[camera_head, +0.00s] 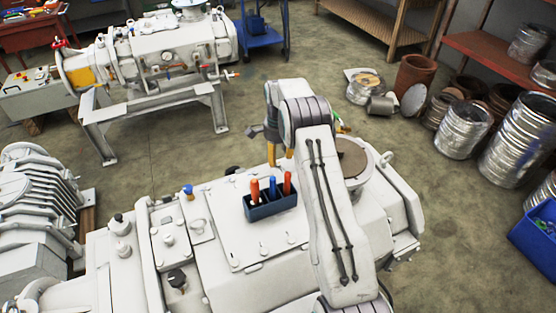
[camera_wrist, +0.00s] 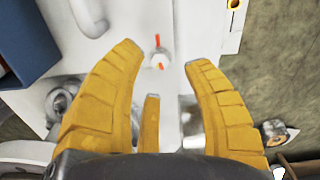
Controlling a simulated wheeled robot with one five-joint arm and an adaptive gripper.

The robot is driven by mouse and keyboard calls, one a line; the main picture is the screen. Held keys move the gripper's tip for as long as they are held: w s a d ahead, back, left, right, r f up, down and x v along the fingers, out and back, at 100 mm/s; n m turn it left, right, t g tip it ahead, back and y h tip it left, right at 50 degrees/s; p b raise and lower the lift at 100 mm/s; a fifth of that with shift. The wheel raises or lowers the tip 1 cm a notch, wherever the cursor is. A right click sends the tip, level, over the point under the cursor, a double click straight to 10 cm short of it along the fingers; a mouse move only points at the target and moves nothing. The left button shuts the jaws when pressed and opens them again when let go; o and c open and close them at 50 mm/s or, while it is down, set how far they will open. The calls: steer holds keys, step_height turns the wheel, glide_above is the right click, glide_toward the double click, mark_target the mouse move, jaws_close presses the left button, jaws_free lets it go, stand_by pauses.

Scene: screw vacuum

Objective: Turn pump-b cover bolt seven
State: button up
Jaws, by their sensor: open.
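The white pump (camera_head: 225,235) fills the lower middle of the head view, with several bolts on its flat cover plate (camera_head: 235,215). My gripper (camera_head: 278,158) hangs over the cover's far edge, fingers pointing down. In the wrist view my gripper (camera_wrist: 161,56) is open and empty, its yellow fingers spread. A small round white bolt head (camera_wrist: 159,60) with an orange-red mark lies between and beyond the fingertips. The fingers seem apart from it. No number shows on it, so I cannot tell which bolt it is. My arm hides the cover's right part.
A dark blue tool holder (camera_head: 271,208) with orange and blue handles stands on the cover, close to my gripper; it also shows in the wrist view (camera_wrist: 25,40). A second pump (camera_head: 165,60) stands behind on a frame. Metal drums (camera_head: 465,130) are at right. The floor between is clear.

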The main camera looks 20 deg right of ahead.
mark_target(278, 163)
steer(key=shift+f+p, duration=0.3)
steer(key=shift+f, duration=1.25)
steer(key=shift+c, duration=0.2)
jaws_close()
